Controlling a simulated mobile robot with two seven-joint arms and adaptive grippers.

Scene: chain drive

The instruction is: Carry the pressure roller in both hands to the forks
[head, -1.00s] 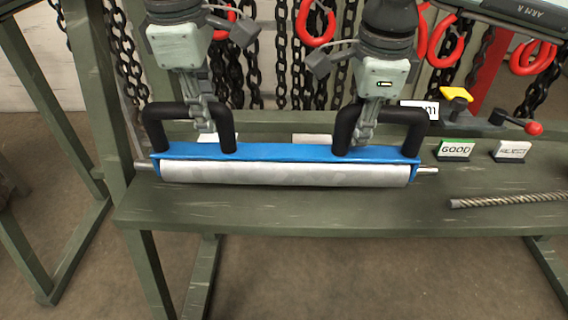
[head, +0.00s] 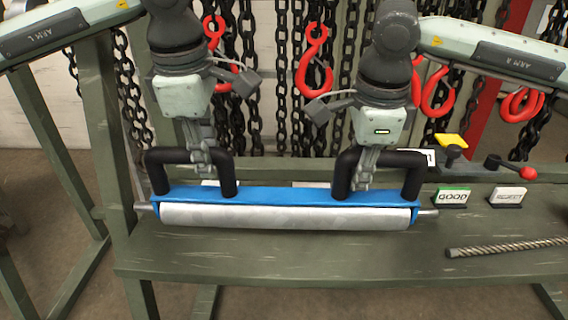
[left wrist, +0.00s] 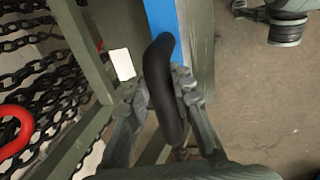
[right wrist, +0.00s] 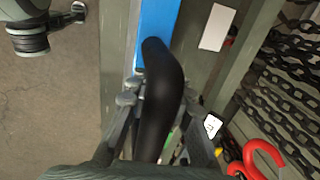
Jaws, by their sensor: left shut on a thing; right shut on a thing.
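The pressure roller (head: 290,217) is a long pale grey cylinder under a blue bar (head: 285,194), with a black loop handle near each end. It lies level over the green bench; I cannot tell whether it touches the bench top. My left gripper (head: 206,172) is shut on the left black handle (head: 160,158), which also shows between its fingers in the left wrist view (left wrist: 163,85). My right gripper (head: 364,178) is shut on the right black handle (head: 408,160), seen too in the right wrist view (right wrist: 160,95). No forks can be made out.
The green bench (head: 330,262) has bare room in front of the roller. To the right are a GOOD sign (head: 453,196), a second sign (head: 507,197), a red-knobbed lever (head: 528,173) and a twisted rod (head: 505,247). Chains and red hooks (head: 313,60) hang behind.

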